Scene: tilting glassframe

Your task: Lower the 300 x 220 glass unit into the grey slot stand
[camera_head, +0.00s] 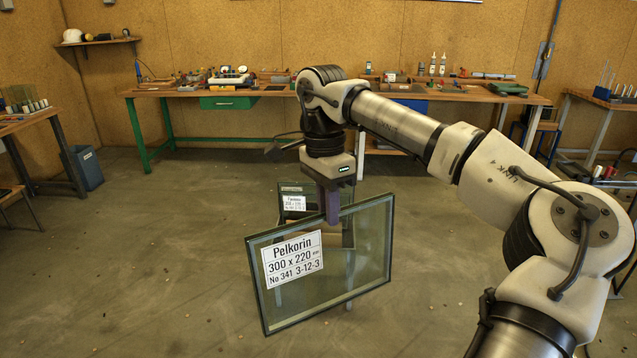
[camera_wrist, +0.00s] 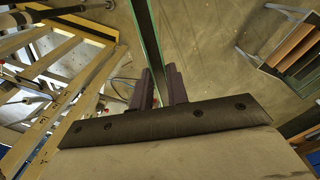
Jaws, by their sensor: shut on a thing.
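The glass unit (camera_head: 355,262) is a clear pane with a dark edge and a white label reading Pelkorin 300 x 220. It hangs in the air in the head view, slightly tilted in the picture. My gripper (camera_head: 332,205) points down and is shut on its top edge. In the wrist view the pane shows edge-on as a green strip (camera_wrist: 150,40) between the two fingers of my gripper (camera_wrist: 161,85). Behind the pane stands a small dark, legged piece (camera_head: 318,187) with a white label; the pane hides much of it. I cannot tell for sure that it is the grey slot stand.
A long wooden workbench (camera_head: 230,92) with green legs and tools runs along the back wall. Side benches stand left (camera_head: 28,122) and right (camera_head: 600,100). A yellow frame (camera_wrist: 60,65) and wooden slats (camera_wrist: 298,45) show in the wrist view.

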